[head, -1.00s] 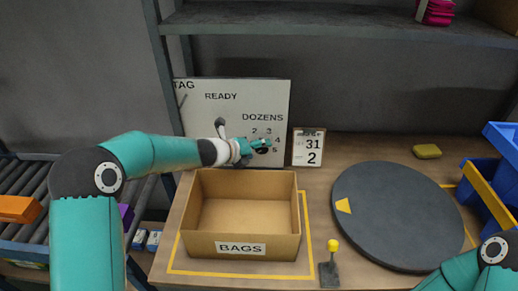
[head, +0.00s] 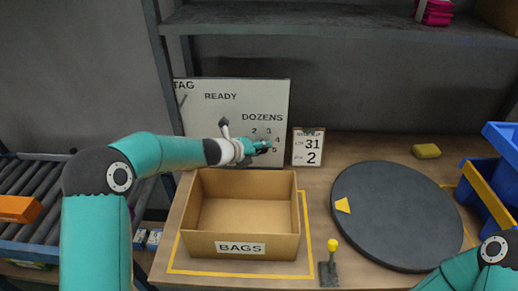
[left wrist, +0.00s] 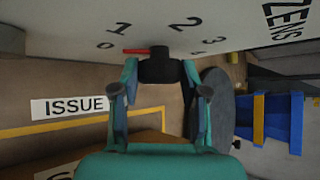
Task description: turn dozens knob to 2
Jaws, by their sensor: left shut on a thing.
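The dozens knob (left wrist: 160,66) is black with a red pointer (left wrist: 136,51). In the left wrist view the pointer points left, close to the 0 mark and away from the 2 (left wrist: 185,24). My left gripper (head: 264,146) is at the dial under the word DOZENS on the white panel (head: 215,125). In the left wrist view its two fingers (left wrist: 160,80) sit on both sides of the knob, shut on it. In the head view the gripper hides most of the knob and the low numbers. My right gripper is out of view.
An open cardboard box (head: 226,248) labelled BAGS stands below the panel, under my left forearm. A card (head: 308,147) showing 31 and 2 stands right of the panel. A dark turntable (head: 395,215) and a yellow-topped lever (head: 331,262) are further right.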

